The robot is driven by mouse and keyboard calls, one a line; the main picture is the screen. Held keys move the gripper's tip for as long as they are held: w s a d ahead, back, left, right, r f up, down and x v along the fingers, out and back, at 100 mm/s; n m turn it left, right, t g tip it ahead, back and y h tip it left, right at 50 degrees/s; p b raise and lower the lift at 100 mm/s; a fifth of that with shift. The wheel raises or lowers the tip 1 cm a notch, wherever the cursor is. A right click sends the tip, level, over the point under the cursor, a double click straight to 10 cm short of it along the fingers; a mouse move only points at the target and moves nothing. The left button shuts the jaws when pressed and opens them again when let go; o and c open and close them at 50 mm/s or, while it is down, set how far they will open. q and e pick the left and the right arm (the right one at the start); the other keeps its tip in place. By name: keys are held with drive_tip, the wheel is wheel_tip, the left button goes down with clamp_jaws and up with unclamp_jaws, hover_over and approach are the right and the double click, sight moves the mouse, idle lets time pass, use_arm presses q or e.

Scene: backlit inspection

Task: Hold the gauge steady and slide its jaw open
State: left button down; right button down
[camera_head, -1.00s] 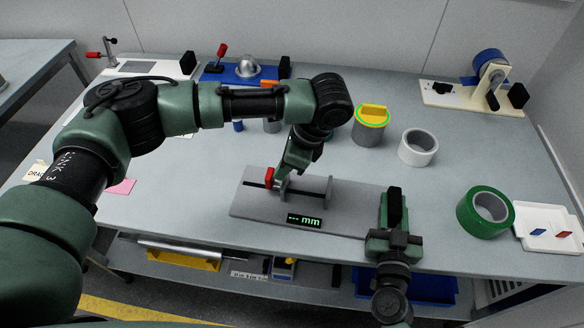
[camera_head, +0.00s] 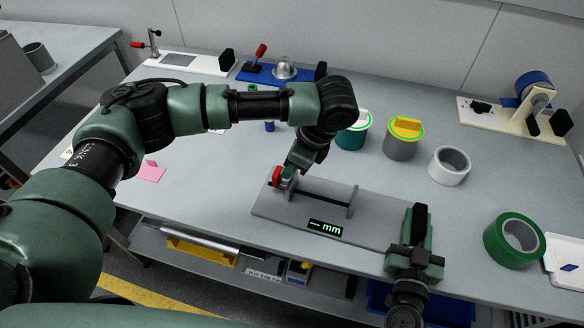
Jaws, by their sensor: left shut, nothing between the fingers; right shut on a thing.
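The gauge is a flat grey plate (camera_head: 372,224) with a rail, upright grey jaw pieces and a black display (camera_head: 325,228) reading dashes and "mm" in green. One upright jaw (camera_head: 352,201) stands mid-plate. A red tab (camera_head: 276,176) shows at the left end of the rail. My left gripper (camera_head: 288,182) is shut and empty, low beside the red tab at the sliding jaw, which it partly hides; I cannot tell whether they touch. My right gripper (camera_head: 416,243) is shut on the plate's right end.
Behind the gauge stand a yellow-topped grey can (camera_head: 402,143), a teal can (camera_head: 352,137) and a white roll (camera_head: 449,166). A green tape roll (camera_head: 514,240) lies right of my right gripper. A pink note (camera_head: 151,171) lies left. The front table edge is close.

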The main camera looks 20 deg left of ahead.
sight(294, 183)
use_arm(q)
drive_tip(key=shift+w+a, duration=0.1)
drive_tip(key=shift+a, duration=0.15)
use_arm(e)
drive_tip(key=shift+s+d+f, duration=0.1)
drive_tip(key=shift+d+f, duration=0.15)
use_arm(q)
drive_tip(key=d, duration=0.3)
drive_tip(key=shift+s+d, duration=0.2)
drive_tip(key=shift+d, duration=0.15)
use_arm(e)
drive_tip(key=shift+a, duration=0.15)
use_arm(q)
drive_tip(key=v, duration=1)
drive_tip(key=shift+d, duration=0.4)
use_arm(e)
drive_tip(key=c, duration=1.4)
unclamp_jaws()
drive_tip(key=o, duration=0.4)
drive_tip(key=shift+c, duration=0.2)
drive_tip(key=shift+r, duration=0.15)
